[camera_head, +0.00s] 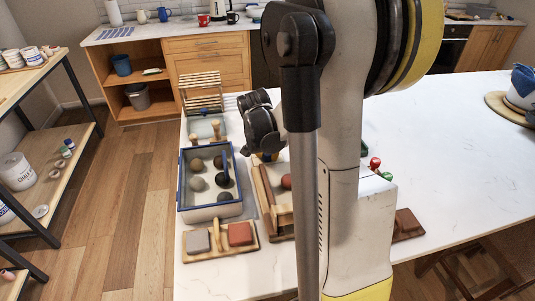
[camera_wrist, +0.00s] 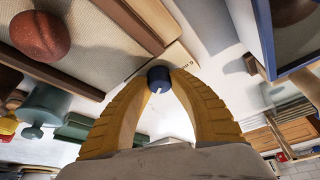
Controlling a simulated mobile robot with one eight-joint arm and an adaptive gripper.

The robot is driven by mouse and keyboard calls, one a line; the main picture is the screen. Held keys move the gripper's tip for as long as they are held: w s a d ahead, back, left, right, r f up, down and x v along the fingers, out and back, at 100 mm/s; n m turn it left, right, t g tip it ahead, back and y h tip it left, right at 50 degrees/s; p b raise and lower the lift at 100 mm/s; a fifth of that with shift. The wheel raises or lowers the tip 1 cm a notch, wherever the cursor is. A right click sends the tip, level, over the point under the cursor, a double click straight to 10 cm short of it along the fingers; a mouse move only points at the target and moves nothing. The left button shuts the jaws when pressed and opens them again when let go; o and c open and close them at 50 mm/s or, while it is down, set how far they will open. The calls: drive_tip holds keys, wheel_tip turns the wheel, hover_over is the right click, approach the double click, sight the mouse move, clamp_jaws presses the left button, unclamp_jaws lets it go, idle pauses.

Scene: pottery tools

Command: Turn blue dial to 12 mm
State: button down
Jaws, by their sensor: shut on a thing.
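The blue dial (camera_wrist: 158,76) is a small dark blue knob with a white mark on its near side. It sits at the edge of a pale wooden part with small dark lettering, too small to read surely. My gripper (camera_wrist: 160,80) has its yellow ribbed fingers closed on the dial from both sides. In the head view my gripper (camera_head: 264,155) reaches down by the far end of a wooden frame (camera_head: 272,192), and the dial cannot be made out there. A reddish clay ball (camera_head: 286,182) lies in the frame; it also shows in the wrist view (camera_wrist: 40,36).
A blue-rimmed tray (camera_head: 181,180) with several clay balls stands left of the frame. A board (camera_head: 217,246) with a grey and a red block lies in front. A slatted rack (camera_head: 201,89) stands behind.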

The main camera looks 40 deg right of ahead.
drive_tip(key=c, duration=1.4)
unclamp_jaws()
drive_tip(key=shift+w+d, duration=0.1)
drive_tip(key=shift+d, duration=0.05)
drive_tip(key=v, duration=1.2)
